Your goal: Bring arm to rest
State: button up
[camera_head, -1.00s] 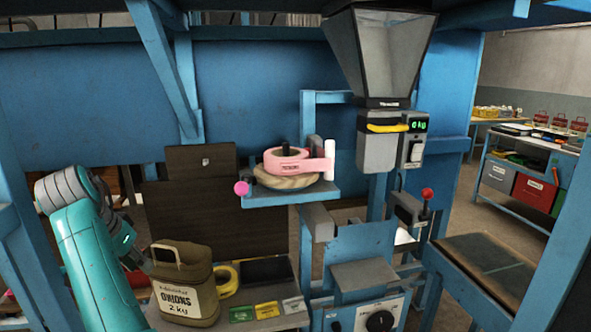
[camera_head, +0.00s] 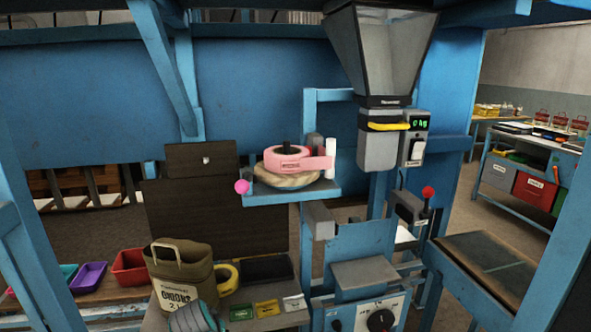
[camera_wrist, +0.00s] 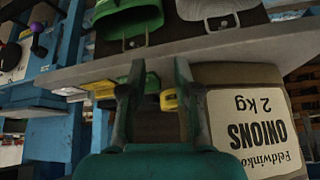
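The brown onion sack (camera_head: 183,272) stands upright at the left end of the bench, its handle loop raised and its label facing forward. It also shows upside down at the right of the wrist view (camera_wrist: 250,122). My gripper (camera_wrist: 158,76) is in the wrist view with its two fingers apart and nothing between them. The right finger overlaps the sack's edge in the picture; I cannot tell whether they touch.
The bench (camera_head: 277,320) holds a yellow tape roll (camera_head: 229,279) and several coloured cards. A blue frame with a hopper (camera_head: 382,55) and a pink clamp (camera_head: 296,161) stands behind. A red bin (camera_head: 130,267) and a purple tray (camera_head: 89,276) sit at left.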

jog(key=s+d+f+n+t+y, duration=0.1)
jog(key=s+d+f, duration=0.6)
jog(key=d+f, duration=0.3)
jog(key=s+d+f+t, duration=0.1)
jog(key=s+d+f, duration=0.6)
jog(key=d+f, duration=0.3)
jog(key=s+d+t, duration=0.2)
jog(key=s+d, duration=0.6)
jog(key=s, duration=0.2)
jog(key=s+d+r+t, duration=0.1)
jog(key=s+d+r, duration=0.3)
jog(key=s, duration=0.5)
jog(key=s+d+r+t, duration=0.1)
jog(key=s+d+r, duration=0.3)
jog(key=s, duration=0.5)
jog(key=s+d+r+t+h, duration=0.1)
jog(key=s+d+r+t, duration=0.1)
jog(key=s+r, duration=0.9)
notch_tip(320, 180, up, 5)
jog(key=shift+s+d+f+m+t, duration=0.15)
jog(key=shift+s+d+m+t, duration=0.2)
jog(key=shift+d, duration=0.2)
jog(key=shift+a, duration=0.1)
